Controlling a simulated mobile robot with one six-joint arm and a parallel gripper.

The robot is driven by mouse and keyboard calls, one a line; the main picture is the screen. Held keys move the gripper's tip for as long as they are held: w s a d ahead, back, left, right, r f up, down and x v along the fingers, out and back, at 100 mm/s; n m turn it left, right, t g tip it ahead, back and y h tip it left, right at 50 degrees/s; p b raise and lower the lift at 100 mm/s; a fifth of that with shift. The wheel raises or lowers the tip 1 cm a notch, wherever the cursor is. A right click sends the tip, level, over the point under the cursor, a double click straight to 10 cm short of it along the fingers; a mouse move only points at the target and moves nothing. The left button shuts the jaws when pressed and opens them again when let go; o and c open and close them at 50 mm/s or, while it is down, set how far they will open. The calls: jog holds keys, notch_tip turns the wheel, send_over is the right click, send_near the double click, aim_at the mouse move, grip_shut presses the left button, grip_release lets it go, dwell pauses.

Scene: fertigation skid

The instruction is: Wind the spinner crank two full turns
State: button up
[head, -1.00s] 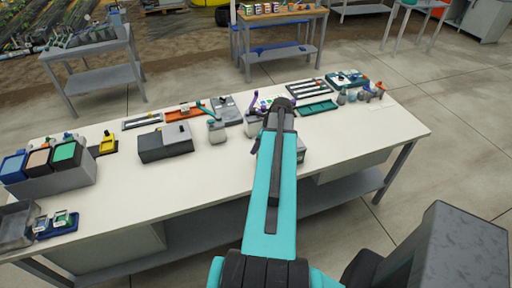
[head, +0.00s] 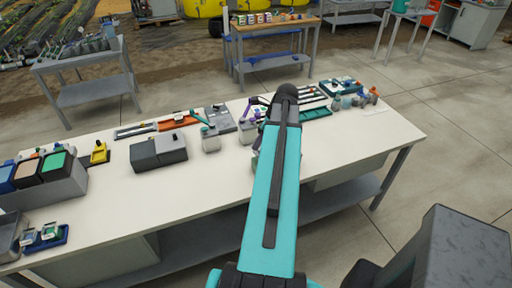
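Two small grey units with raised handles stand near the middle of the white bench in the head view. One has a teal handle (head: 201,118) on a pale grey body (head: 210,139). The other has a purple handle (head: 257,101) on a pale body (head: 247,131), partly behind my arm. I cannot tell for certain which is the spinner crank. My teal arm reaches from the bottom centre over the bench and covers what lies behind it. My gripper is hidden behind the arm, so its fingers and any contact do not show.
The white bench (head: 215,190) also holds a dark grey box (head: 158,151), a green tray (head: 315,113), small bottles at the right and bins (head: 55,170) at the left. The bench front left of my arm is mostly clear. A wooden-topped table (head: 275,24) stands behind.

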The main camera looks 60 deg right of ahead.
jog(key=shift+b+v, duration=0.65)
jog(key=shift+v, duration=2)
